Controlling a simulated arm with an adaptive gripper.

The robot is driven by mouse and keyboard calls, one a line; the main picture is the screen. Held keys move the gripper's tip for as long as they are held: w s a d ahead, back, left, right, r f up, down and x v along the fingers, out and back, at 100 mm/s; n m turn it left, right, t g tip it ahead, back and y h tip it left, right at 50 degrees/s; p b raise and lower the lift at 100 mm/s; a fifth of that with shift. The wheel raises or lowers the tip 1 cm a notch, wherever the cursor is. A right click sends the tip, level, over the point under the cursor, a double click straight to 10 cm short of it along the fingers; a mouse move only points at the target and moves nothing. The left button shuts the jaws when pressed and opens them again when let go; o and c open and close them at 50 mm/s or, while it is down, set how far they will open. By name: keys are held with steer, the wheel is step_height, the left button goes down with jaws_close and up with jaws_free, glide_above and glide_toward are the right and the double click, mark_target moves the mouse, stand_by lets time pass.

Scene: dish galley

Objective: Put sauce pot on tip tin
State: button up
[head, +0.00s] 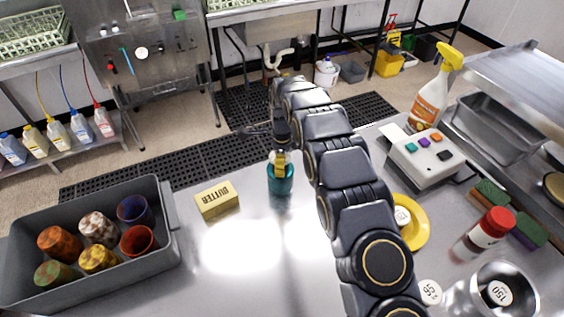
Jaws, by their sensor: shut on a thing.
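My gripper (280,150) is near the middle of the counter, pointing down and shut on a small yellowish thing (280,158), which looks like the sauce pot. The fingers hide much of it. Right below is a teal cylinder (280,184), which looks like the tip tin, upright on the steel counter. The yellowish thing is at the tin's top in the picture; I cannot tell whether they touch.
A yellow butter block (217,199) lies left of the tin. A grey bin (90,285) of patterned cups stands further left. A yellow plate (419,238), a button box (427,160), a spray bottle (431,100) and a red-capped shaker (488,231) are right.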

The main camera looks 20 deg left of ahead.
steer(key=shift+f, duration=0.15)
steer(key=o, duration=1.3)
steer(key=shift+c, duration=0.2)
step_height(320, 180, up, 12)
steer(key=shift+r, duration=0.2)
